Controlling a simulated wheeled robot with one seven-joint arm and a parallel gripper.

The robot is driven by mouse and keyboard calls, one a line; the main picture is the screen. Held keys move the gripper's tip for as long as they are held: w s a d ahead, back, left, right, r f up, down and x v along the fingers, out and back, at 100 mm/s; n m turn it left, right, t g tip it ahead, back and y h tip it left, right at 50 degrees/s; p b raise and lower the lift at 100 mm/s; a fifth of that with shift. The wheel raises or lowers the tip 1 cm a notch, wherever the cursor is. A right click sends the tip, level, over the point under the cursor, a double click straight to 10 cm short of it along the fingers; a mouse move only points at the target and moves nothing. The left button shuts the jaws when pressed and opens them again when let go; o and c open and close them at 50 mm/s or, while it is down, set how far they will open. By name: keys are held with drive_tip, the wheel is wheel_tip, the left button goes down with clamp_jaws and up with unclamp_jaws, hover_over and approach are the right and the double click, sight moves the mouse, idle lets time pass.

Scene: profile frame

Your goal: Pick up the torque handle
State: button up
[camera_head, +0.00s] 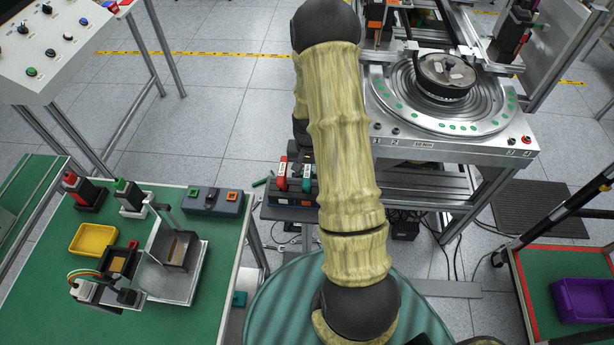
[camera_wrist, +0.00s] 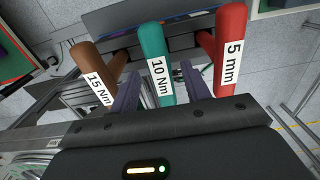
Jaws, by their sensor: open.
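In the head view the red handle (camera_head: 282,173) and the teal handle (camera_head: 307,178) show left of my arm; the brown one is hidden there. My gripper (camera_wrist: 159,76) is open, its purple fingers on either side of the teal handle. I cannot tell whether they touch it. My gripper is hidden behind my arm in the head view.
A metal machine table with a round fixture (camera_head: 445,80) stands behind, to the right. A green bench (camera_head: 190,315) with a yellow bin (camera_head: 94,240) and small devices is at the left. A purple bin (camera_head: 583,300) is at the lower right. Floor shows between the benches.

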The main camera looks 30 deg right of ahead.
drive_tip(key=shift+a+f+p, duration=0.1)
drive_tip(key=shift+f+p, duration=0.5)
drive_tip(key=shift+f, duration=1.35)
clamp_jaws()
